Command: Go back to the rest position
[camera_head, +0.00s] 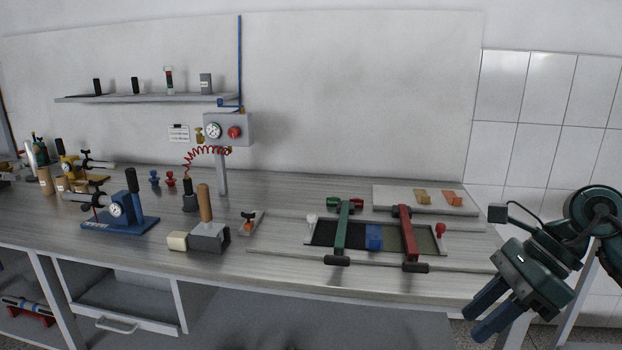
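My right gripper (489,309) hangs at the lower right, in front of the bench's front edge and apart from everything on it. Its two blue fingers point down and to the left. A narrow gap shows between them, and I see nothing held there. My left gripper is not in the view. The workbench (290,275) spans the picture. On its right part lies a dark panel (325,234) with a green bar (342,232) and a red bar (406,235) across it, and a blue block (374,238) between the bars.
A pale board (390,197) with small blocks lies behind the panel. A wooden-handled tool (207,225), a blue gauge stand (120,212) and a post with a regulator box (228,128) stand further left. A wall shelf (150,98) is above.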

